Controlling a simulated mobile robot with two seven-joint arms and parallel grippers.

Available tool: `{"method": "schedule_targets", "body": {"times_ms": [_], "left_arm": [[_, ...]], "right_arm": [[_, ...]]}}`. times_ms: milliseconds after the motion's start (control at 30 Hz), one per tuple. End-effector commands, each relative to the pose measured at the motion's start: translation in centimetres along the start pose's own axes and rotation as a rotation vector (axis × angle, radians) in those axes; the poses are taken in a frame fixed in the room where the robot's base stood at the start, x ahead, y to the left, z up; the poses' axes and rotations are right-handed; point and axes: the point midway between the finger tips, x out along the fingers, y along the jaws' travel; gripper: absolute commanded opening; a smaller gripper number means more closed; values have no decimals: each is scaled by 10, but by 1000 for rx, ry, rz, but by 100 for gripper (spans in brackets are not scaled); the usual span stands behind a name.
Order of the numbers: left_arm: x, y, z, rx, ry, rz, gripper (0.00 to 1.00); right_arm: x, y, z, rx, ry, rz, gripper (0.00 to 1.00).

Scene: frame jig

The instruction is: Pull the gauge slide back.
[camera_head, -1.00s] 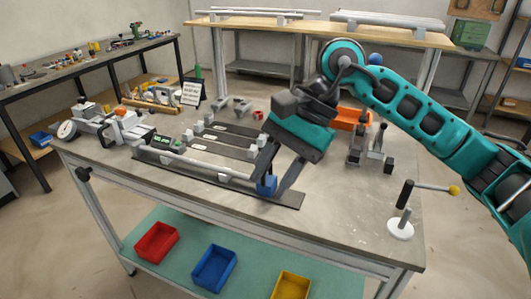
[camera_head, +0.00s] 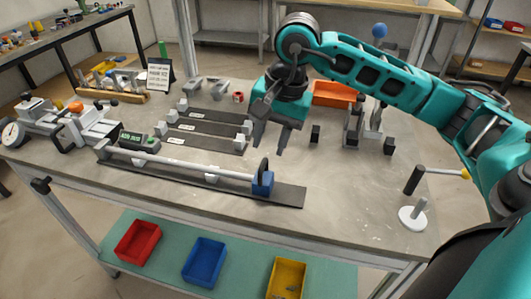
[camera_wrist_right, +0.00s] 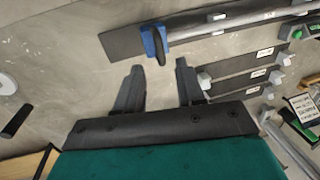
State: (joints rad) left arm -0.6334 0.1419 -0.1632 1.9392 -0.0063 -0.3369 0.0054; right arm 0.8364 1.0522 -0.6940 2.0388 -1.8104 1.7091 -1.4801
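A long grey rod (camera_head: 190,165) lies along a dark base strip (camera_head: 288,194). At its right end is a blue block (camera_head: 263,186) with a black lever or knob; the block also shows in the right wrist view (camera_wrist_right: 150,42). A dial gauge (camera_head: 13,134) and a grey slide unit with an orange knob (camera_head: 75,107) are at the table's left; I cannot tell which part is the gauge slide. My right gripper (camera_head: 270,141) is open and empty, above and behind the blue block, apart from it. Its fingers (camera_wrist_right: 158,75) show nothing between them. My left gripper is out of view.
Shorter dark strips with grey blocks (camera_head: 205,127) lie behind the rod. A green display box (camera_head: 131,138) is near the rod's left end. Upright posts (camera_head: 353,128) and an orange bin (camera_head: 334,94) stand back right. A white-based post (camera_head: 413,216) is front right.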

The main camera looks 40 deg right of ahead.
Motion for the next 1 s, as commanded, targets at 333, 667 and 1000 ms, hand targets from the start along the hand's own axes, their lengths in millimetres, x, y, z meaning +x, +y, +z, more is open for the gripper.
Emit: {"method": "schedule_targets", "body": {"times_ms": [333, 667, 1000], "left_arm": [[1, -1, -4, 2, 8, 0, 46], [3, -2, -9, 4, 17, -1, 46], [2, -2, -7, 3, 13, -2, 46]], "right_arm": [[42, 0, 0, 1, -1, -1, 38], [45, 0, 0, 1, 0, -1, 37], [45, 0, 0, 1, 0, -1, 5]]}}
